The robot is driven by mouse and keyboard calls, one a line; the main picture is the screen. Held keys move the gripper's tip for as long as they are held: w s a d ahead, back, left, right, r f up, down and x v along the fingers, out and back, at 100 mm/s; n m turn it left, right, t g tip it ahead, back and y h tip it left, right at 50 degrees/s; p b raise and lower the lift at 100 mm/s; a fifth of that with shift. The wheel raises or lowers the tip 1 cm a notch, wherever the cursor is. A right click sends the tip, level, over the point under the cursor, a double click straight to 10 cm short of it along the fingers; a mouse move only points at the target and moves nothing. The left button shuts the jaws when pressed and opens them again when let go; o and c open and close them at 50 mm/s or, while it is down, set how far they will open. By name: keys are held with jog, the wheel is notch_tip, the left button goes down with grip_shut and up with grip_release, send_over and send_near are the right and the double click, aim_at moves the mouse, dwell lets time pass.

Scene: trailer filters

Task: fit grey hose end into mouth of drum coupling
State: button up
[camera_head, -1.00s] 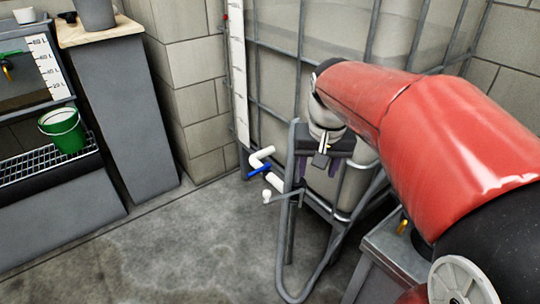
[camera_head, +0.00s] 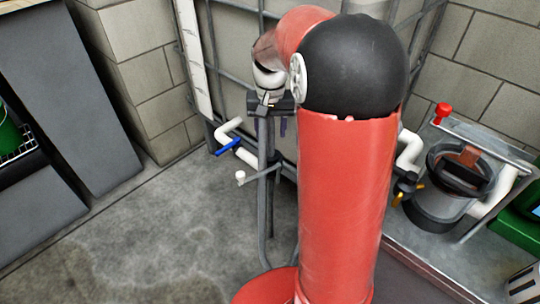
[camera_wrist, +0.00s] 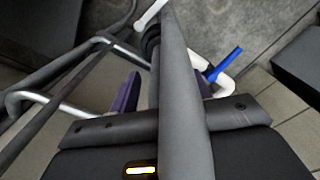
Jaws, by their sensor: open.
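My gripper (camera_head: 270,122) is open and points down beside the tank cage in the head view. In the wrist view its two purple fingers (camera_wrist: 166,90) stand on either side of a thick grey tube (camera_wrist: 181,120), which crosses in front of the palm and may be the grey hose. I cannot tell whether the fingers touch it. A dark collar and a white piece (camera_wrist: 151,14) show near the tube's far end. In the head view grey upright tubes (camera_head: 263,190) stand below my gripper. I cannot make out the drum coupling or its mouth in either view.
A white pipe with a blue-handled valve (camera_head: 227,147) comes from the caged tank (camera_head: 235,60). A filter housing (camera_head: 440,205) with white pipes stands on a bench at right, near a red knob (camera_head: 443,110). Grey cabinets are at left. Open concrete floor (camera_head: 170,230) lies between.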

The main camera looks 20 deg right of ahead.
jog(key=shift+f, duration=0.4)
jog(key=shift+c, duration=0.2)
grip_shut()
jog(key=shift+r, duration=0.2)
